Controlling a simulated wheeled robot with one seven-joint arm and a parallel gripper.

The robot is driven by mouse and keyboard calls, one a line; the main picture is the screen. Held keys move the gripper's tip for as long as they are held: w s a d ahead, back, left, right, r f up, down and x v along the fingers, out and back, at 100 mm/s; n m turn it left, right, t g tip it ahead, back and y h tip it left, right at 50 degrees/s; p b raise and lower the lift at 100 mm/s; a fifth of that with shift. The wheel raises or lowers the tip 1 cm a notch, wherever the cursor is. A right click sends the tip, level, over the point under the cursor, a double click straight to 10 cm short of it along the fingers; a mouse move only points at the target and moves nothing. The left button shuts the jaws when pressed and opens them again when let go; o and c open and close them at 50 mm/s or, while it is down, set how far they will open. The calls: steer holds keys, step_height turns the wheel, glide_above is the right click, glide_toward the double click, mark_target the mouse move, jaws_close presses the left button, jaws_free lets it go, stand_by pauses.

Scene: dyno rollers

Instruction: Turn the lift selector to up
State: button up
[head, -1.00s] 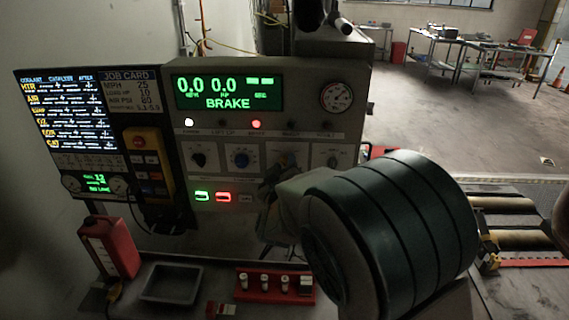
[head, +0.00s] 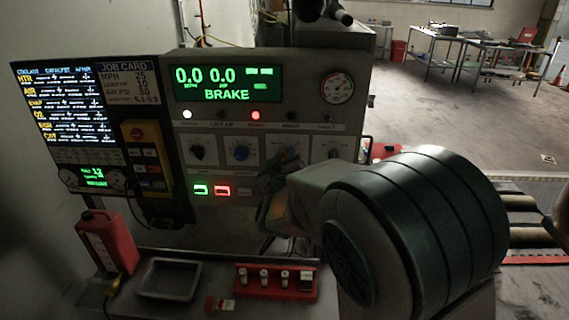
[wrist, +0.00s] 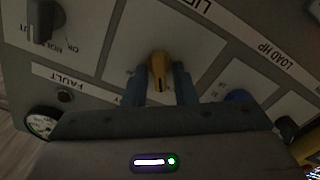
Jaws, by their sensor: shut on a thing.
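The lift selector is a yellow knob (wrist: 158,68) on the grey control panel, beside lettering that starts with "LI" in the wrist view. My gripper (wrist: 162,86) has one finger on each side of it and is shut on it. In the head view my gripper (head: 284,168) is at the third knob along the row, and its fingers and wrist hide most of that knob. The knob's pointing direction is hard to read in the dim picture.
A blue knob (head: 240,152) and a black knob (head: 198,150) sit left of my gripper, another knob (head: 334,150) right. Below are lit green and red buttons (head: 222,190), a red can (head: 106,240), a grey tray (head: 146,290) and a red rack (head: 254,292).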

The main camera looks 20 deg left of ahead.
steer(key=shift+w+d+f+m+b, duration=0.1)
steer(key=shift+d+m+b, duration=0.1)
steer(key=shift+m+b, duration=3.35)
steer(key=shift+d+m+b, duration=0.2)
steer(key=shift+m+b, duration=3.25)
steer(key=shift+m, duration=0.1)
steer(key=o, duration=0.7)
steer(key=v, duration=1.4)
steer(key=shift+w+b, duration=0.1)
steer(key=shift+b, duration=0.2)
